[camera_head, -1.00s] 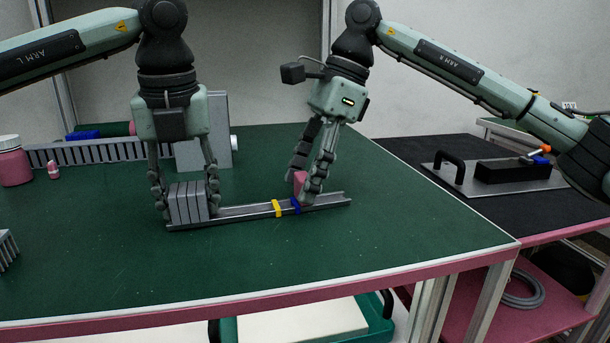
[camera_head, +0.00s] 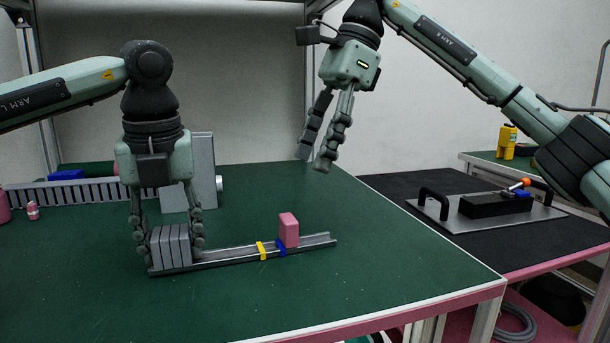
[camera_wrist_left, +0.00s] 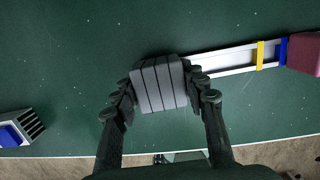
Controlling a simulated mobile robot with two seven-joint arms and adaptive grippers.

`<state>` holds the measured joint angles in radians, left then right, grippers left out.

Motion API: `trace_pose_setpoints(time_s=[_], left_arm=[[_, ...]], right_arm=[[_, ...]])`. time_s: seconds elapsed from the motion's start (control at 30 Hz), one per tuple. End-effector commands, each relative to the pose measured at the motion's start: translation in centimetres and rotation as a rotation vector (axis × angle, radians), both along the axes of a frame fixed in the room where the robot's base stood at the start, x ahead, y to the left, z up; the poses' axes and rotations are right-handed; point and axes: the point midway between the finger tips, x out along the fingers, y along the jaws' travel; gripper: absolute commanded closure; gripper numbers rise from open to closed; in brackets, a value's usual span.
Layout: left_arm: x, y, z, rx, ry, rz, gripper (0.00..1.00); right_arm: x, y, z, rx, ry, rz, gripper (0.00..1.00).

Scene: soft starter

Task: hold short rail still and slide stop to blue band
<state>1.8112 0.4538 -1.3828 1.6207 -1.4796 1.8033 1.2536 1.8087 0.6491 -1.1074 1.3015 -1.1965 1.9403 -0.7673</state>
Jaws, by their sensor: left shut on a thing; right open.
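The short rail (camera_head: 222,258) lies on the green table, with a grey ribbed block (camera_head: 170,248) at its left end. My left gripper (camera_head: 168,240) is shut on this block, one finger on each side; the left wrist view shows the same grip (camera_wrist_left: 160,88). The pink stop (camera_head: 289,231) stands upright on the rail at the blue band (camera_head: 281,247), touching or just right of it. The yellow band (camera_head: 261,251) lies left of the blue one. In the left wrist view the stop (camera_wrist_left: 304,54) is beside the blue band (camera_wrist_left: 283,50). My right gripper (camera_head: 316,160) is open, empty and raised above the stop.
A long slotted grey rail (camera_head: 88,192) and a grey upright plate (camera_head: 202,172) stand at the back left. A dark side table holds a handled plate (camera_head: 490,225). The table's front is clear.

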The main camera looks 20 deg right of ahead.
Motion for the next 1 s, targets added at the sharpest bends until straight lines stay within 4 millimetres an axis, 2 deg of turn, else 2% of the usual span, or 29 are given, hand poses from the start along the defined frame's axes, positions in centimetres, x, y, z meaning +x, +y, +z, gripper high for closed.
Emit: trace_pose_setpoints(time_s=[0.1, 0.43, 0.47, 0.63, 1.0], left_arm=[[0.01, -0.01, 0.05, -0.001, -0.001, 0.000, 0.94], [0.01, -0.02, 0.06, -0.001, -0.001, 0.000, 0.94], [0.01, -0.02, 0.06, -0.001, -0.001, 0.000, 0.56], [0.00, -0.01, 0.04, -0.001, -0.001, 0.000, 0.35], [-0.03, -0.02, 0.39, -0.001, -0.001, 0.000, 0.33]], right_arm=[[-0.01, -0.20, 0.54, 0.000, 0.001, 0.000, 0.43], [-0.01, -0.25, 0.59, 0.000, 0.001, 0.000, 0.43], [-0.01, -0.24, 0.58, 0.000, 0.001, 0.000, 0.43], [0.00, -0.25, 0.57, 0.000, 0.001, 0.000, 0.43], [0.00, -0.25, 0.56, 0.000, 0.001, -0.001, 0.43]])
